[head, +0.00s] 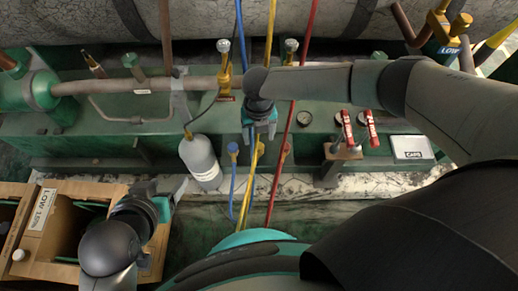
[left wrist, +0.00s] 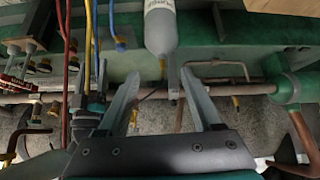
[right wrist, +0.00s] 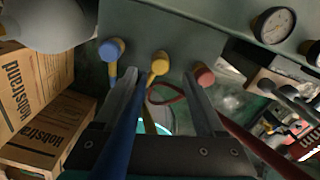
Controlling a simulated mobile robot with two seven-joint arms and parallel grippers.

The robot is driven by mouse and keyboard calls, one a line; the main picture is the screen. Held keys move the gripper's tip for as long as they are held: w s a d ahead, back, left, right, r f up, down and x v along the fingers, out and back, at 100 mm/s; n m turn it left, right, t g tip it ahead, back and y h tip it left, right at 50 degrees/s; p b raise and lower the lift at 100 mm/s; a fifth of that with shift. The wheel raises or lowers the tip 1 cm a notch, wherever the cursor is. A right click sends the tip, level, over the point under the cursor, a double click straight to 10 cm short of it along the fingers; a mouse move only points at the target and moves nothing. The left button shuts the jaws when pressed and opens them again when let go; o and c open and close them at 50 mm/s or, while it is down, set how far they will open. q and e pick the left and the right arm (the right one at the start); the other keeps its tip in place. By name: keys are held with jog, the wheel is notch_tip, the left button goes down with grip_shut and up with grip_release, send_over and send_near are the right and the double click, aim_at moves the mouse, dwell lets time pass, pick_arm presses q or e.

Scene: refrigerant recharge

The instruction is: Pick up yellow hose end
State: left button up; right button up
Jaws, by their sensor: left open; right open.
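The yellow hose end (right wrist: 160,65) hangs at the green panel's front in the right wrist view, between the blue hose end (right wrist: 111,50) and the red hose end (right wrist: 203,76). My right gripper (right wrist: 160,82) is open, with its fingers on either side of the yellow end in that picture; contact cannot be told. In the head view my right gripper (head: 262,133) is above the hoses and partly covers the yellow hose (head: 250,180). My left gripper (head: 169,190) is open and empty, left of the grey bottle (head: 201,160). The left wrist view also shows the bottle (left wrist: 160,28).
Cardboard boxes (head: 60,205) stand at the lower left, beside my left arm. Red-handled valves (head: 348,130) and a white box (head: 411,147) are to the right. A pipe (head: 130,85) runs along the green bench. Blue and red hoses run close to my right gripper.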

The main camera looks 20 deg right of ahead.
aim_at(259, 146)
jog(key=shift+f+b, duration=0.55)
jog(key=shift+f, duration=0.4)
jog(key=shift+s+f+b, duration=0.1)
jog(key=shift+f+b, duration=0.5)
jog(key=shift+f, duration=0.1)
jog(key=shift+f+b, duration=0.55)
jog(key=shift+f, duration=0.2)
pick_arm(q)
jog(key=w+d+r+t+h, duration=0.2)
jog(key=d+t+h, duration=0.2)
jog(key=d+t, duration=0.3)
jog(key=shift+d+r+n+t+b, duration=0.15)
jog(key=shift+r+n+t+b, duration=0.15)
jog(key=shift+r+b, duration=0.15)
pick_arm(e)
jog(key=shift+f, duration=0.65)
grip_shut()
